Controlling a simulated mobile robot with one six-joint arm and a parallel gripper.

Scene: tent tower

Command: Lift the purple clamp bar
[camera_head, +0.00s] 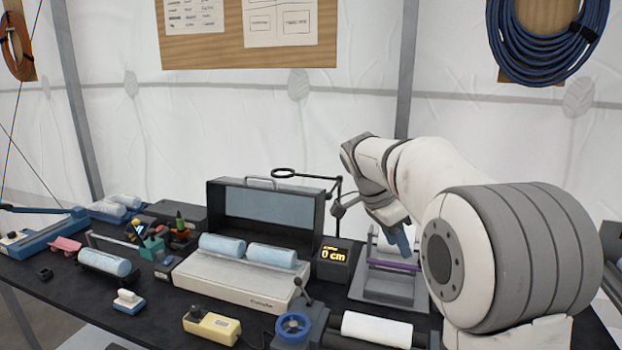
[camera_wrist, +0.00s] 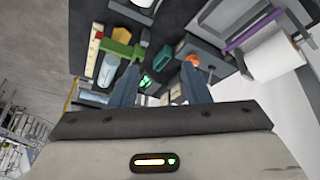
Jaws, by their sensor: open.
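The purple clamp bar (camera_head: 395,265) lies across a grey holder (camera_head: 385,288) at the right of the table in the head view. In the wrist view the purple clamp bar (camera_wrist: 252,29) shows at the upper right, beside a white roll (camera_wrist: 274,58). My gripper (camera_head: 403,243) is just above and behind or over the bar in the head view; the exact gap is hard to tell. In the wrist view my gripper (camera_wrist: 161,82) is open, its blue fingers apart with nothing held. The bar is outside the fingers there. My arm hides the bar's right end in the head view.
A white roll (camera_head: 376,329) and a blue handwheel (camera_head: 293,326) are in front. An open case (camera_head: 262,205) stands further left.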

